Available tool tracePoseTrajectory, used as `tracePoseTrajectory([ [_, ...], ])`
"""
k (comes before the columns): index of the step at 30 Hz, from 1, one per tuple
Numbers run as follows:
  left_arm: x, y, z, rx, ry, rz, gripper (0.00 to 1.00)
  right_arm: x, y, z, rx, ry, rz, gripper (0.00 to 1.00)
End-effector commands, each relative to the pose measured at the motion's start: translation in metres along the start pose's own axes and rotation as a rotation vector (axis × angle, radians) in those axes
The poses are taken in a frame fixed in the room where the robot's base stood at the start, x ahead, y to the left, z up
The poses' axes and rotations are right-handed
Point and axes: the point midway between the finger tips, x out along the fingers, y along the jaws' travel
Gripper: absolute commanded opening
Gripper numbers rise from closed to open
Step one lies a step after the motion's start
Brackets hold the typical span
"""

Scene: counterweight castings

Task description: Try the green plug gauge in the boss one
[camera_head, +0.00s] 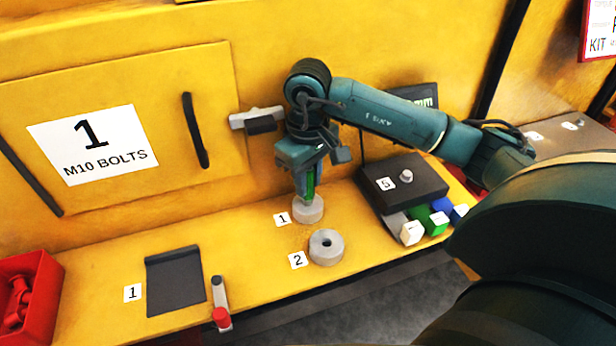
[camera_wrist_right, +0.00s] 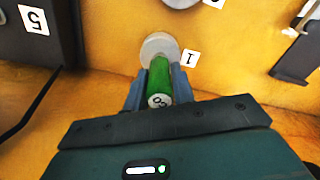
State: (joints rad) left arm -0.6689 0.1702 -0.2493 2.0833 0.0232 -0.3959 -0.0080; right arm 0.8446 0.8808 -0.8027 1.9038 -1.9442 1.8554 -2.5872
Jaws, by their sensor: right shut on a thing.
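My right gripper (camera_head: 308,186) is shut on the green plug gauge (camera_head: 311,184), which points down at boss one. Boss one (camera_head: 308,211) is a grey round casting beside a tag marked 1. In the right wrist view the green plug gauge (camera_wrist_right: 159,82) sits between the fingers, its end marked with a figure, with boss one (camera_wrist_right: 159,45) just beyond. The gauge's lower end meets or overlaps the boss's top; I cannot tell how far it is inside, as the bore is hidden. My left gripper is not in view.
Boss two (camera_head: 326,247), with an open bore, stands just in front. A dark block (camera_head: 418,190) marked 5 and several coloured blocks stand to the right. A dark mat (camera_head: 175,283), a red-ended tool (camera_head: 221,305) and a red bin (camera_head: 40,290) are to the left.

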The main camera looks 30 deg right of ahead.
Motion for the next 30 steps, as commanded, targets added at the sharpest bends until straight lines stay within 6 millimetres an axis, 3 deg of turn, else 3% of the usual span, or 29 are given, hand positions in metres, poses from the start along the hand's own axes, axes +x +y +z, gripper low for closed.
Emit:
tracePoseTrajectory([
  [30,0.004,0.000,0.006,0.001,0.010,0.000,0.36,0.011,0.000,0.000,0.000,0.001,0.000,0.00],
])
